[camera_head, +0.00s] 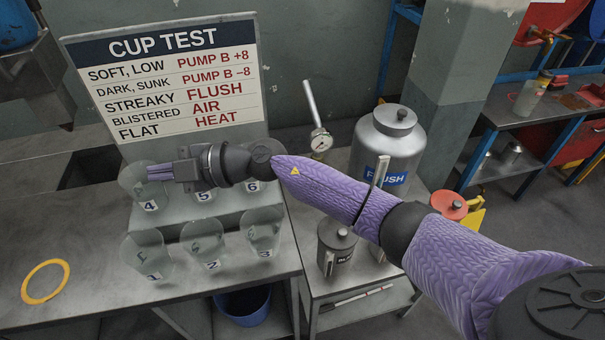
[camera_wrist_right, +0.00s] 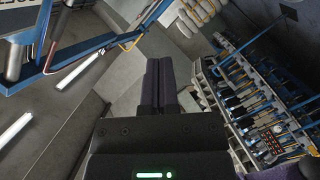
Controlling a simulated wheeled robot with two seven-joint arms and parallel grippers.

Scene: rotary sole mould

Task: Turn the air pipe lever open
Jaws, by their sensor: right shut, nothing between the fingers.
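My right gripper (camera_head: 160,172) reaches in from the right on a purple-sleeved arm. Its fingers are together, empty, and point left in front of the sign, over cup 4 (camera_head: 150,203). In the right wrist view the closed dark fingers (camera_wrist_right: 160,85) point away over grey surfaces. A round gauge (camera_head: 320,142) with a pale rod (camera_head: 312,103) rising from it stands behind the forearm, well right of the gripper. I cannot tell whether this rod is the air pipe lever; no lever is clearly recognisable. My left gripper is out of view.
A cup test sign (camera_head: 165,80) stands behind several numbered clear cups on a metal bench. A yellow ring (camera_head: 45,281) lies at left. A FLUSH canister (camera_head: 388,140) and a smaller dark pot (camera_head: 337,248) stand near my forearm. The bench between ring and cups is clear.

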